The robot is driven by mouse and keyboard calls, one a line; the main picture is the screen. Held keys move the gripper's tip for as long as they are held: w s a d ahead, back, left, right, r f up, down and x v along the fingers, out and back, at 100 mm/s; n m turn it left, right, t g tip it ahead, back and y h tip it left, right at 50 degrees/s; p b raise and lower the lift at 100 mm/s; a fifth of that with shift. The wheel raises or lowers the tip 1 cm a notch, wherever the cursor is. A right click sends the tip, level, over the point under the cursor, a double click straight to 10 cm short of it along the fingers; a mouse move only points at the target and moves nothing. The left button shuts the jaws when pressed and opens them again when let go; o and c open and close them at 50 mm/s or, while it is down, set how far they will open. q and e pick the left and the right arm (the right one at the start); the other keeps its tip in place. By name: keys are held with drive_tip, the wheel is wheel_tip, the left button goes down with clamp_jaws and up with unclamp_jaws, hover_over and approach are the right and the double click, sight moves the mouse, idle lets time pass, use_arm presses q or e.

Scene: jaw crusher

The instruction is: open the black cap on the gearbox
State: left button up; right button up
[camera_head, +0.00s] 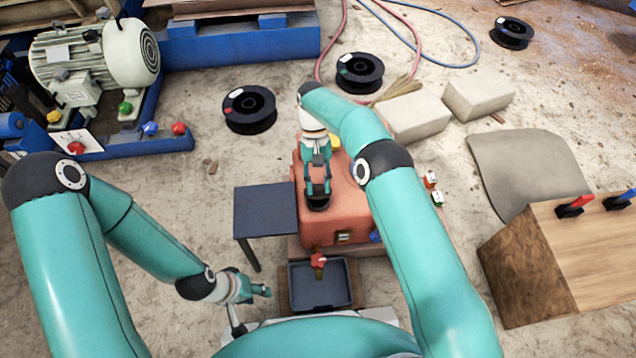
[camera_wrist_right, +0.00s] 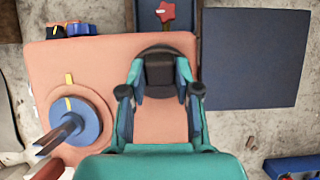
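The orange gearbox (camera_head: 345,215) stands in the middle of the head view and fills much of the right wrist view (camera_wrist_right: 110,60). The black cap (camera_head: 318,203) is on its top near the left edge. It also shows in the right wrist view (camera_wrist_right: 160,70), where the fingers flank its raised block. My right gripper (camera_head: 318,185) points down over the cap with one finger on each side. I cannot tell whether the fingers press on it. My left gripper (camera_head: 260,290) is low, left of the tray, away from the gearbox. Its fingers are too small to judge.
A dark side table (camera_head: 265,208) stands left of the gearbox. A dark tray (camera_head: 320,285) and a red-handled valve (camera_head: 318,260) are at its near side. A blue round part (camera_wrist_right: 75,120) with prongs is on the gearbox. A wooden box (camera_head: 560,262) stands at right.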

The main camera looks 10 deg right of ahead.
sight(318, 185)
drive_tip(key=o, duration=0.4)
wheel_tip(318, 185, up, 10)
idle(0.6)
drive_tip(key=shift+f, duration=0.1)
